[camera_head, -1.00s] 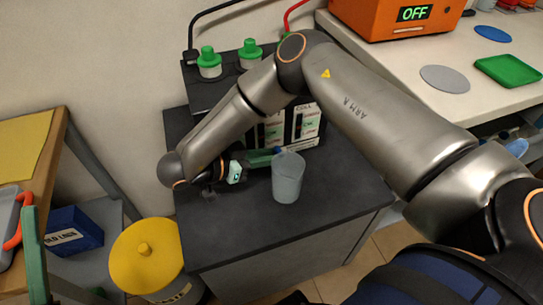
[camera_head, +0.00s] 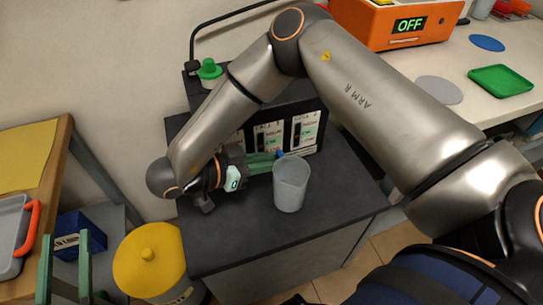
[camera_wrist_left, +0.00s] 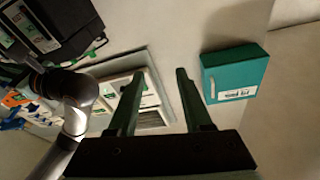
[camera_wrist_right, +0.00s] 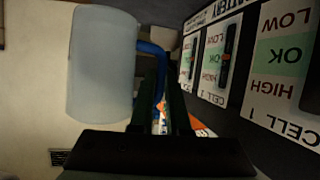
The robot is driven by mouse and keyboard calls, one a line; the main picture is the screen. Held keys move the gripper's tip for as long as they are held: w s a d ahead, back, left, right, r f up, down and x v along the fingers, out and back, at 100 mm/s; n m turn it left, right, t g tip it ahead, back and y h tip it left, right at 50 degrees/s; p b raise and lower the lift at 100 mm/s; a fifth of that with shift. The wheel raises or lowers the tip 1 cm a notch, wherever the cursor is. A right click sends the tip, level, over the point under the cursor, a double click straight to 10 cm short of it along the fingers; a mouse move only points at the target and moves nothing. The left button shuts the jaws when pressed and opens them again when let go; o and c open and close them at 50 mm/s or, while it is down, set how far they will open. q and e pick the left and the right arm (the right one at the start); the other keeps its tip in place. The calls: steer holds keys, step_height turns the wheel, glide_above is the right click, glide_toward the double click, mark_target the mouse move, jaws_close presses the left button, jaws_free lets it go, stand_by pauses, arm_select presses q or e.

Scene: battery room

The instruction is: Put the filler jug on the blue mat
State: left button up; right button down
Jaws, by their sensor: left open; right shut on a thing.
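The filler jug (camera_head: 290,187) is a translucent grey cup with a blue handle, upright over the dark cabinet top in the head view. I cannot tell whether its base touches the cabinet. My right gripper (camera_head: 268,160) is shut on its blue handle. The right wrist view shows the jug (camera_wrist_right: 102,65) beside the fingers and the handle (camera_wrist_right: 152,50) running between them. The blue mat (camera_head: 487,43) is a flat disc on the white counter at the upper right, bare. My left gripper (camera_head: 66,262) is open and empty at the lower left, away from the jug.
The dark cabinet (camera_head: 235,235) carries a cell panel (camera_head: 285,132) behind the jug. A grey disc (camera_head: 440,90), a green tray (camera_head: 502,80) and an orange device (camera_head: 395,25) reading OFF share the counter. A yellow-lidded bin (camera_head: 150,262) stands left of the cabinet.

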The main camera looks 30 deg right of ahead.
arm_select(q)
step_height(320, 180, down, 16)
steer(key=s+n+g+y+p, duration=0.2)
steer(key=g+y, duration=0.1)
steer(key=g, duration=0.3)
steer(key=shift+s+a+r+n+p, duration=0.2)
steer(key=shift+s+a+n+p, duration=0.1)
steer(key=shift+n, duration=0.1)
arm_select(e)
steer(key=s+a+r, duration=0.4)
steer(key=s+r, duration=0.1)
steer(key=s, duration=0.4)
steer(key=shift+a+r, duration=0.3)
steer(key=shift+a, duration=0.05)
steer(key=shift+s, duration=0.1)
arm_select(q)
steer(key=shift+w+r, duration=0.1)
steer(key=shift+r, duration=0.05)
